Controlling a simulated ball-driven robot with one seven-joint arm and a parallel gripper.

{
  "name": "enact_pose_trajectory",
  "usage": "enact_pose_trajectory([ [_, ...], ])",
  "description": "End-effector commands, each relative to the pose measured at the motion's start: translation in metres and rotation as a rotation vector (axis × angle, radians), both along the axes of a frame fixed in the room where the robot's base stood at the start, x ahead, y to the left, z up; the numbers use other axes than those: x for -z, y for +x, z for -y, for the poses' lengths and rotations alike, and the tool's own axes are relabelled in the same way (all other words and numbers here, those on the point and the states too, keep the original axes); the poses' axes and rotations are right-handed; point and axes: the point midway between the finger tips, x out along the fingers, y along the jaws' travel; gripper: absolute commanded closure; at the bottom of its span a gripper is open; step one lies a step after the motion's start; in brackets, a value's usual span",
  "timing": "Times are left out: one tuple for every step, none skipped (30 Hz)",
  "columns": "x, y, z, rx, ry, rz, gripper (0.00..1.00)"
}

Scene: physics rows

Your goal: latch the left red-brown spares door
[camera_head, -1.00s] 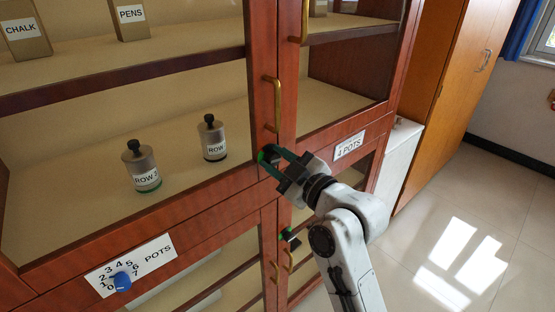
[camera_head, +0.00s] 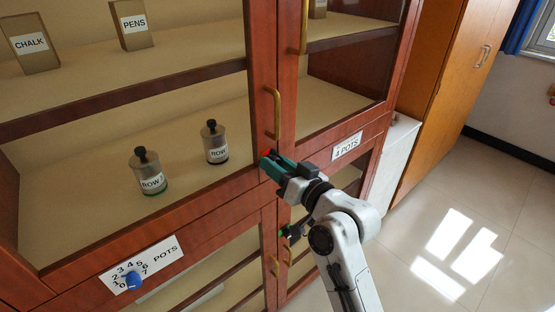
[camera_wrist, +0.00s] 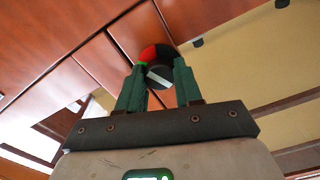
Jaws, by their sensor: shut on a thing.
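The left red-brown spares door (camera_head: 262,75) has a glass pane and a brass handle (camera_head: 274,114); it looks flush with its neighbour. Low on its right-hand edge is a latch, whose red face (camera_head: 267,153) just shows past my gripper (camera_head: 272,164) in the head view.
The right glass door (camera_head: 345,75) adjoins, with a "4 POTS" label (camera_head: 347,146). Below is another latch (camera_head: 290,232) showing green. A blue dial (camera_head: 134,281) sits on a numbered plate at lower left. Pots and boxes stand on shelves behind the glass. The floor at right is clear.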

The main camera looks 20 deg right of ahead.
Motion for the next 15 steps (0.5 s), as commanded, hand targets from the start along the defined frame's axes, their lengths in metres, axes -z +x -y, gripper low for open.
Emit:
enact_pose_trajectory([
  [-0.0019, -0.0001, -0.0003, -0.001, 0.04, -0.016, 0.96],
  [-0.0019, -0.0001, -0.0002, 0.0, 0.066, -0.025, 0.96],
  [-0.0019, 0.0001, -0.0001, 0.0, 0.099, -0.035, 0.96],
  [-0.0018, 0.0001, -0.0001, 0.0, 0.124, -0.043, 0.96],
  [-0.0018, 0.0001, -0.0001, 0.0, 0.148, -0.051, 0.96],
  [-0.0016, 0.0002, -0.0001, 0.0, 0.18, -0.062, 0.96],
  [-0.0016, 0.0001, -0.0001, 0.0, 0.201, -0.068, 0.96],
  [-0.0015, 0.0001, -0.0001, 0.0, 0.223, -0.076, 0.96],
  [-0.0015, 0.0, 0.0, 0.0, 0.25, -0.084, 0.96],
  [-0.0015, 0.0, 0.0001, 0.0, 0.269, -0.091, 0.96],
  [-0.0013, -0.0001, 0.0002, 0.0, 0.288, -0.096, 0.96],
  [-0.0011, 0.0, 0.0003, 0.0, 0.31, -0.103, 0.96],
  [-0.0009, 0.0, 0.0002, 0.0, 0.327, -0.109, 0.96],
  [-0.0006, 0.0001, 0.0002, 0.0, 0.341, -0.114, 0.96],
  [-0.0003, 0.0, 0.0001, 0.0, 0.36, -0.12, 0.96],
])
